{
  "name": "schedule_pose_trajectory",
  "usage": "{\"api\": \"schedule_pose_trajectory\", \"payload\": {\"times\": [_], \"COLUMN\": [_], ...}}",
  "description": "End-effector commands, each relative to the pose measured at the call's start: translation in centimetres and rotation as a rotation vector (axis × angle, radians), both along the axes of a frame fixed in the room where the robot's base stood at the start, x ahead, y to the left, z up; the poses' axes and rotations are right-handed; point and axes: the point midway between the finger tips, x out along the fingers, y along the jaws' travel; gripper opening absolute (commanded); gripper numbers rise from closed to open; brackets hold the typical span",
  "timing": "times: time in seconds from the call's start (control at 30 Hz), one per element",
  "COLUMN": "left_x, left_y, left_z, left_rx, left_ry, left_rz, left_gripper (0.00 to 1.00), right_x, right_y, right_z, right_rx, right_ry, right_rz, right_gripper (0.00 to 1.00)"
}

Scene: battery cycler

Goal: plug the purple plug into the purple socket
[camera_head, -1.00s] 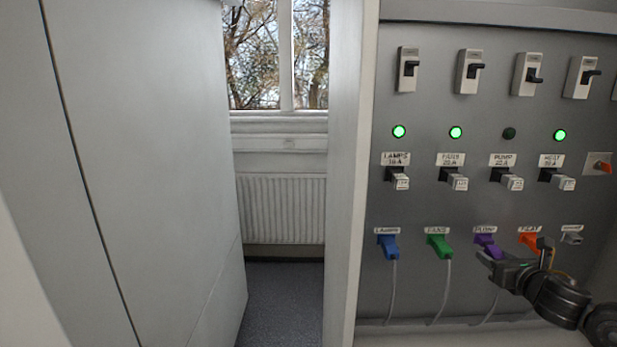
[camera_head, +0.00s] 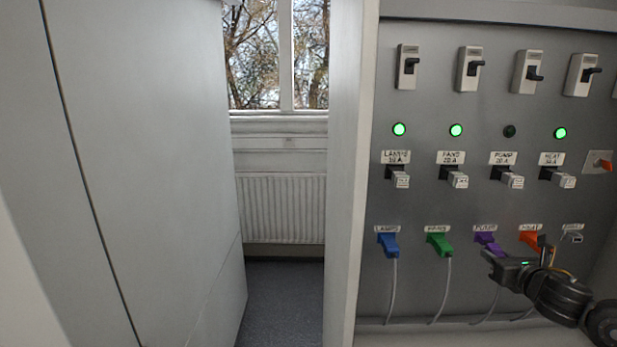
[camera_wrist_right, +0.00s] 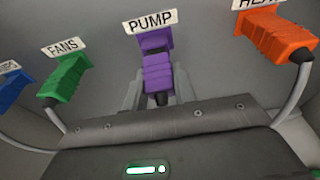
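The purple plug (camera_head: 493,249) is at the panel below the PUMP label, and it also shows in the right wrist view (camera_wrist_right: 158,78). A darker purple part, the purple socket (camera_wrist_right: 155,43), shows just beyond its front end; the socket also shows in the head view (camera_head: 484,237). Plug and socket look close together, but I cannot tell whether the plug is seated. My right gripper (camera_head: 490,259) has one finger on each side of the plug and appears shut on it; its fingers show in the wrist view (camera_wrist_right: 158,92). My left gripper is not in view.
The green plug (camera_head: 439,244) and blue plug (camera_head: 388,244) sit to the left, and the orange plug (camera_head: 530,238) sits close to the right. Cables hang below. The pump lamp (camera_head: 509,131) is dark; the other lamps in view are green.

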Motion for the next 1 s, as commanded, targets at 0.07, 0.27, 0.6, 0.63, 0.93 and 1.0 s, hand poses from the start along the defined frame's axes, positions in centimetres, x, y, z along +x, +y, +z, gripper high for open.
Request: {"api": "schedule_pose_trajectory", "payload": {"times": [0.07,0.27,0.6,0.63,0.93,1.0], "left_x": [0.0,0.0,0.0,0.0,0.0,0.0], "left_y": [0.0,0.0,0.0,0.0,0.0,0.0], "left_z": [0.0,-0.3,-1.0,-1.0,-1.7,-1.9], "left_rx": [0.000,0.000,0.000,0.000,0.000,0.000], "left_ry": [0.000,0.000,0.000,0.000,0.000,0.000], "left_rz": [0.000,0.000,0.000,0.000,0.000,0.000], "left_gripper": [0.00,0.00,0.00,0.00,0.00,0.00], "right_x": [0.0,-0.3,-1.7,-1.9,-3.1,-3.4], "right_y": [0.0,0.0,0.0,0.0,0.0,0.0], "right_z": [0.0,-0.2,-0.6,-0.6,-1.0,-1.1], "right_rx": [0.000,-0.001,0.000,0.000,0.000,0.000], "right_ry": [0.000,0.000,-0.001,-0.001,0.000,-0.001], "right_rz": [0.000,0.000,0.000,0.000,0.000,-0.001], "right_gripper": [0.14,0.14,0.14,0.14,0.14,0.14]}}
